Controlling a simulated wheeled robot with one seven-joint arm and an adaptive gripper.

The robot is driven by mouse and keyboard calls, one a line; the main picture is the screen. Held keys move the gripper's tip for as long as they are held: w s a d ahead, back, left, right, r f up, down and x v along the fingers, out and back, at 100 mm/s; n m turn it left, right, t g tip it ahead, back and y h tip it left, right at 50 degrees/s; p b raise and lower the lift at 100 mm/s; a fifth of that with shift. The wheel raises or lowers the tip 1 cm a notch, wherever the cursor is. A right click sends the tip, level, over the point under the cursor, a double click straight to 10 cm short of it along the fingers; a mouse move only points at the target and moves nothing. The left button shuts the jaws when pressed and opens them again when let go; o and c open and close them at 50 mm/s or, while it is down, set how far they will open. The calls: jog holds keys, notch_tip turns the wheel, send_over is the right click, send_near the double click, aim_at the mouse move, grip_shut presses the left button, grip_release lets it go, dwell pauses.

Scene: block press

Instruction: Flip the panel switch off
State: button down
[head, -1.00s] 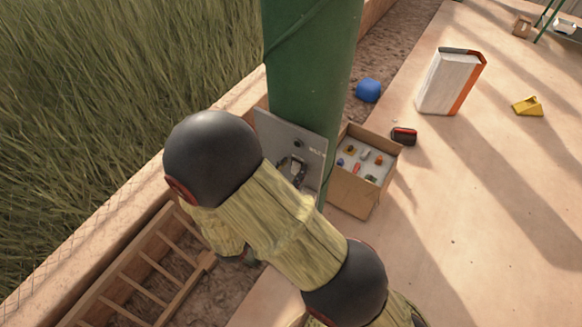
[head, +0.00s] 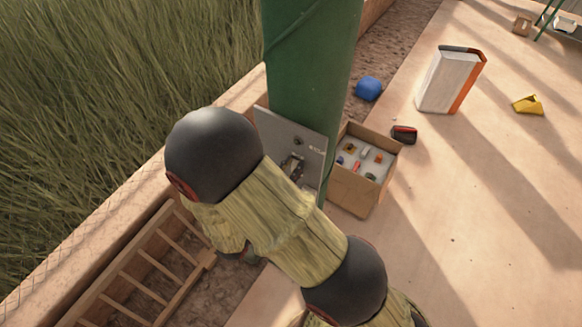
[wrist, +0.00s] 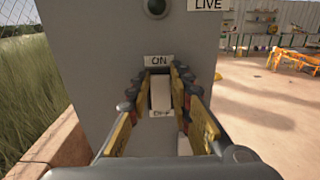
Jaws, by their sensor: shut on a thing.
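The grey switch panel (head: 311,143) is fixed to the green post. It fills the middle of the wrist view (wrist: 100,60), with an ON label (wrist: 158,61) above the switch and a smaller, hard-to-read label below. The pale switch lever (wrist: 160,92) stands between the fingertips. My gripper (wrist: 159,80) is shut on the lever, one finger along each side. The lever's exact tilt is hard to tell.
A round lamp or button (wrist: 157,6) and a LIVE label (wrist: 207,4) are higher on the panel. The green post (head: 312,60) stands behind it. An open cardboard box (head: 353,193) with small items is close to the right. A wooden ladder-like frame (head: 140,270) lies lower left.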

jog(key=f+t+b, duration=0.1)
jog(key=b, duration=0.2)
jog(key=shift+s+a+h, duration=0.1)
jog(key=shift+h, duration=0.3)
jog(key=t+h+b, duration=0.1)
jog(key=b, duration=0.1)
jog(key=shift+s+a+f+b, duration=0.1)
jog(key=shift+b, duration=0.25)
jog(key=shift+t, duration=0.3)
jog(key=shift+r, duration=0.2)
jog(key=c, duration=1.7)
grip_release()
jog(key=shift+o, duration=0.4)
jog(key=v, duration=1.2)
jog(key=shift+f, duration=0.2)
